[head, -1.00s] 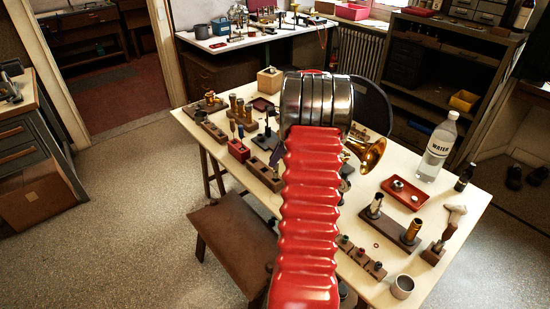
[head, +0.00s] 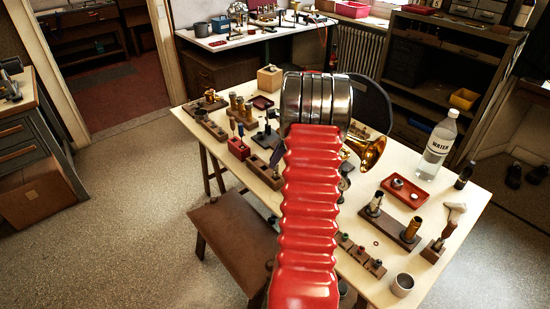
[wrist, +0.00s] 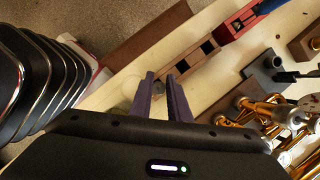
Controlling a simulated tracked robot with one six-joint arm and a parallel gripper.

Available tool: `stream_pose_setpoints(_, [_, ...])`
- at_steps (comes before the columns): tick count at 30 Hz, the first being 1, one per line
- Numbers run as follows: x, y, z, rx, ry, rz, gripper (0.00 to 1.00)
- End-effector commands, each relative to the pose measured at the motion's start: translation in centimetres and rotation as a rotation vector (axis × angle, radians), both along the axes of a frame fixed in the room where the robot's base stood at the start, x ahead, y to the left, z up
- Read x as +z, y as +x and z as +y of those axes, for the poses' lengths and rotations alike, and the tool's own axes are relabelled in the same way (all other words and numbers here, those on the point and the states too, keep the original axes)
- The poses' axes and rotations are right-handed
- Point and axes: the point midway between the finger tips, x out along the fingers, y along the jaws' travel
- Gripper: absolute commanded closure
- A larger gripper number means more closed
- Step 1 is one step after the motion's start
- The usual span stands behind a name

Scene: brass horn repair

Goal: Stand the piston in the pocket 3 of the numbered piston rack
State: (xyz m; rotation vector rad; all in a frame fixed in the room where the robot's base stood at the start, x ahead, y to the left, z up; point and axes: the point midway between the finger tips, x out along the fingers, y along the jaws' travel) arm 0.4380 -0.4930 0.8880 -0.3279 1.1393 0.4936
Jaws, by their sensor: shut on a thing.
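In the wrist view my gripper (wrist: 161,76) points down with its two dark fingers close together. A wooden rack with dark square pockets (wrist: 196,57) runs up and right from just beyond the fingertips. It also shows in the head view (head: 262,171) near the table's front edge. No pocket numbers are readable. In the head view my red arm hides the gripper and the piston.
A red block (wrist: 240,20) adjoins the rack's far end. A grey stand (wrist: 272,75) and brass horn parts (wrist: 262,108) lie to the right. In the head view a brown stool (head: 235,226) stands before the table, and a red tray (head: 404,193) lies at right.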

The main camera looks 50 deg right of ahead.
Motion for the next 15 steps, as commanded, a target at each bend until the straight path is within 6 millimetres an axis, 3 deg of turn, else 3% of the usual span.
stream_pose_setpoints(15, [-1.1,0.0,0.0,0.0,0.0,0.0,1.0])
